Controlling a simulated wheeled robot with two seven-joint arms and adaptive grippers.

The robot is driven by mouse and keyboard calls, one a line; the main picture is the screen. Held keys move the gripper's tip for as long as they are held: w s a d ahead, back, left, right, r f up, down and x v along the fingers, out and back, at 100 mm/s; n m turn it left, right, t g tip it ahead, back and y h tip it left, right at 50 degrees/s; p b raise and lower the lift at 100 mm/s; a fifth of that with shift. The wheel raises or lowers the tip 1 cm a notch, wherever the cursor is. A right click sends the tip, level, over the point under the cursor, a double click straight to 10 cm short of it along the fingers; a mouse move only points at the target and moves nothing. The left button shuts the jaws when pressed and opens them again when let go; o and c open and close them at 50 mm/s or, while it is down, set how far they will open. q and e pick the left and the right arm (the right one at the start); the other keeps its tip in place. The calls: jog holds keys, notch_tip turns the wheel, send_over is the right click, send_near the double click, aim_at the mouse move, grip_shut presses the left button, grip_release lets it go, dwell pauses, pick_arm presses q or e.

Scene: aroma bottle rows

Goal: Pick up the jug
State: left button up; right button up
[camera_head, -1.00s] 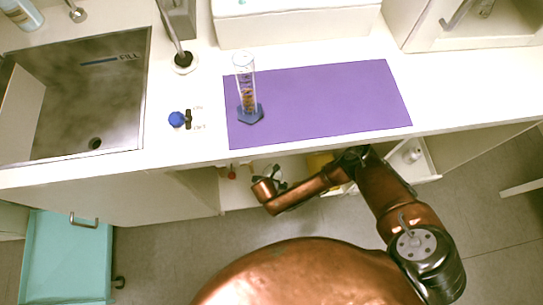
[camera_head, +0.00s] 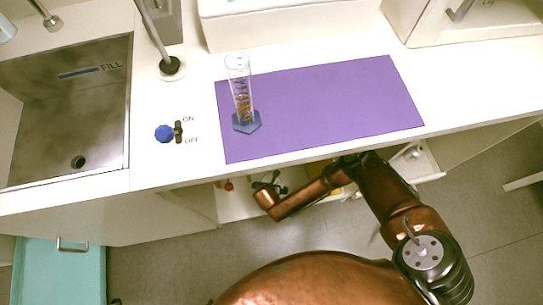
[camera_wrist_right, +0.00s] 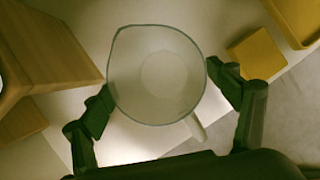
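The jug (camera_wrist_right: 160,60) is clear with a dark rim, a spout at upper left and a pale handle at lower right. I see it from above in the right wrist view, standing on a pale shelf. My right gripper (camera_wrist_right: 163,98) has its two dark fingers spread on either side of the jug. The right finger looks a little apart from it; whether the left finger touches it I cannot tell. In the head view my right arm reaches under the counter, where the jug is not clearly visible. My left gripper is not in view.
A wooden box (camera_wrist_right: 50,50) and a yellow block (camera_wrist_right: 257,54) flank the jug. On the counter, a graduated cylinder (camera_head: 241,90) stands on a purple mat (camera_head: 330,105). A sink (camera_head: 65,105) is at left, with a blue knob (camera_head: 164,133) beside it. The counter overhangs my right arm.

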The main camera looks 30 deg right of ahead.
jog(key=c, duration=1.3)
jog(key=shift+o, duration=0.2)
